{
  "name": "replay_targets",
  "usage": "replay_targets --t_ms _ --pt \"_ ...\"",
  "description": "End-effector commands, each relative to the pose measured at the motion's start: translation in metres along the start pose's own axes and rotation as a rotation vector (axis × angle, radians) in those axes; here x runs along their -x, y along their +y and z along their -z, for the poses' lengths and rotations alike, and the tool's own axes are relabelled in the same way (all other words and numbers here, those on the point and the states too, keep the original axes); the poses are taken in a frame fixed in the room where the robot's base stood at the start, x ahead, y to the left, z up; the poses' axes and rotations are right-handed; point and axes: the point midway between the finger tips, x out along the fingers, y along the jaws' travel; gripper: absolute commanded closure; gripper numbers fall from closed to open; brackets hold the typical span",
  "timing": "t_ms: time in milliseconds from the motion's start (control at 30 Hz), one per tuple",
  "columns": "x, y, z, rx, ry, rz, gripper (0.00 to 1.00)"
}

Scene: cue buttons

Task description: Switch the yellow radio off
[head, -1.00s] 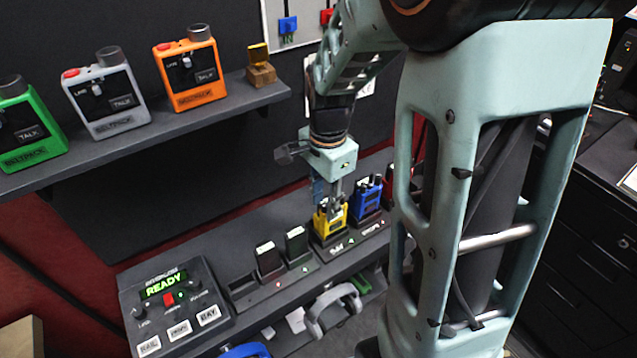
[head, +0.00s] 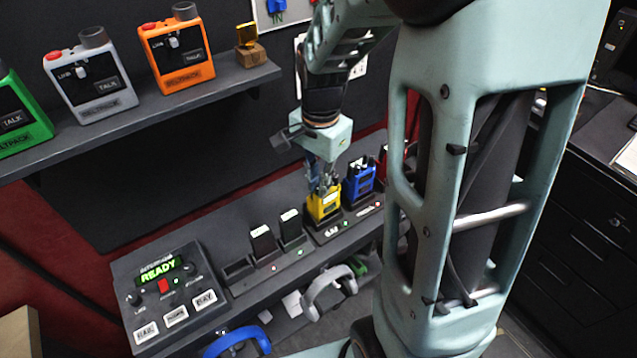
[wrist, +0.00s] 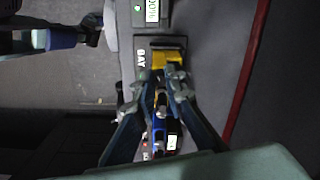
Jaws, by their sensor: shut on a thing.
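The yellow radio (head: 323,207) stands upright in a dark dock on the lower bench, left of the blue radio (head: 358,181). My gripper (head: 323,186) points down at the top of the yellow radio, with its fingers closed there. In the wrist view my gripper (wrist: 164,78) has both fingertips together over the yellow radio (wrist: 168,58). The fingers hide the radio's top controls, so I cannot tell which part is held or how its switch is set. The blue radio (wrist: 159,133) shows below the fingertips in the wrist view.
A console reading READY (head: 158,285) stands at the left end of the bench, with dark docked units (head: 263,243) between. Green, grey (head: 92,85) and orange (head: 178,55) radios stand on the shelf above. A headset (head: 328,290) hangs below the bench.

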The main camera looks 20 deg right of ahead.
Motion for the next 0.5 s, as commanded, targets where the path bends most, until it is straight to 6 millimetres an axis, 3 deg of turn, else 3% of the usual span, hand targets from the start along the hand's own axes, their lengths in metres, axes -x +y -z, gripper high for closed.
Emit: replay_targets --t_ms 200,500 --pt "0.0 -0.0003 0.0002 0.154 -0.003 0.001 1.0" --pt "0.0007 -0.0003 0.0001 0.188 -0.004 0.001 1.0"
